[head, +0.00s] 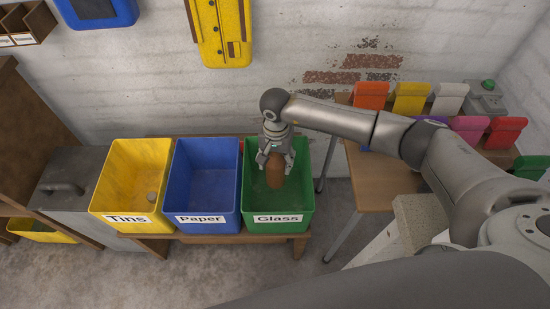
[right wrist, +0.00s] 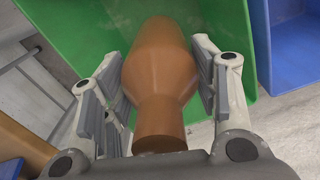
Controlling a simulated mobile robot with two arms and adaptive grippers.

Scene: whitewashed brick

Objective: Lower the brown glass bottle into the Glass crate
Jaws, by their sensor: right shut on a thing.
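The brown glass bottle (head: 275,172) is in my right gripper (head: 275,160), which is shut on it. In the head view they are over the green Glass crate (head: 278,225), with the bottle in front of the crate's open inside. In the right wrist view the bottle (right wrist: 160,75) sits between both finger pads of the gripper (right wrist: 160,85), with the green crate (right wrist: 80,30) beyond it. How deep the bottle is relative to the crate's rim is hard to tell. My left gripper is not in view.
The blue Paper crate (head: 207,185) and yellow Tins crate (head: 135,185) stand to the left on the same wooden bench (head: 220,238). A grey metal box (head: 72,190) is farther left. A table (head: 380,185) with coloured holders stands to the right.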

